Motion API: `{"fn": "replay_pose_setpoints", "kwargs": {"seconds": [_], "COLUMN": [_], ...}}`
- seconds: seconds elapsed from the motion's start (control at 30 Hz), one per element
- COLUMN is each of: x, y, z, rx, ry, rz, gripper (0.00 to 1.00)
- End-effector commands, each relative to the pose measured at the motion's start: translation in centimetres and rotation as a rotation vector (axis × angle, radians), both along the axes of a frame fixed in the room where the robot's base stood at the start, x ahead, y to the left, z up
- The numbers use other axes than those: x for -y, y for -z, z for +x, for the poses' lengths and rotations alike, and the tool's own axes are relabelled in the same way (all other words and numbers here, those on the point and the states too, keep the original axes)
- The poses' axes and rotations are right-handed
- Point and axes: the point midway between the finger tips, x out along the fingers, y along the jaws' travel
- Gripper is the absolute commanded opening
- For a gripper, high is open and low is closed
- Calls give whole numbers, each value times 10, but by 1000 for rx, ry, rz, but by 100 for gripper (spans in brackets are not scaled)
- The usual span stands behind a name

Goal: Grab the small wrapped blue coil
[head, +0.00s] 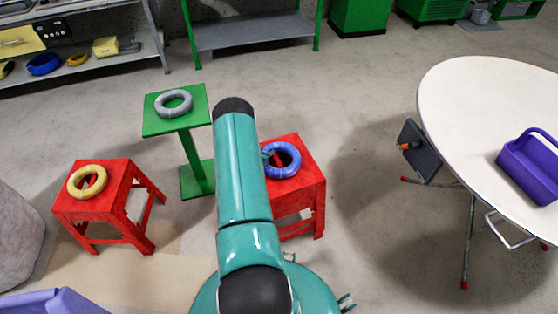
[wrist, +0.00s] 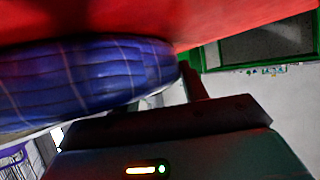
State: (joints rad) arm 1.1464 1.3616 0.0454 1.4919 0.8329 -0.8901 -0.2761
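The blue coil (head: 281,160) is a wrapped ring lying flat on top of the right red stool (head: 298,197). In the wrist view the coil (wrist: 85,82) is very close and large, with thin pale lines across its wrapping, against the red stool top (wrist: 150,22). My gripper (head: 267,155) is mostly hidden behind my teal arm in the head view; a small dark part shows at the coil's left edge. In the wrist view its dark body fills the bottom, right by the coil. Its fingers are not clear, and I cannot tell whether they touch or hold the coil.
A yellow coil (head: 87,180) lies on the left red stool (head: 112,202). A grey coil (head: 173,103) lies on a green stand (head: 194,118). A white round table (head: 470,100) with a purple caddy (head: 530,170) stands at the right. Shelves line the back.

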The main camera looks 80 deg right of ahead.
Motion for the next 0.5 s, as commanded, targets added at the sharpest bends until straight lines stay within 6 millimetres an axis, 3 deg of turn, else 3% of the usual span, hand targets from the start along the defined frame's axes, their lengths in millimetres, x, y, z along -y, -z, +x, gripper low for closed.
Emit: {"fn": "replay_pose_setpoints", "kwargs": {"seconds": [0.03, 0.1, 0.13, 0.5], "x": [0, 0, 0, 1], "y": [0, 0, 0, -5], "z": [0, 0, 0, 0], "rx": [-1, -1, -1, -2], "ry": [0, 0, 0, 0], "rz": [-1, -1, -1, -4], "gripper": [15, 1, 0, 0]}}
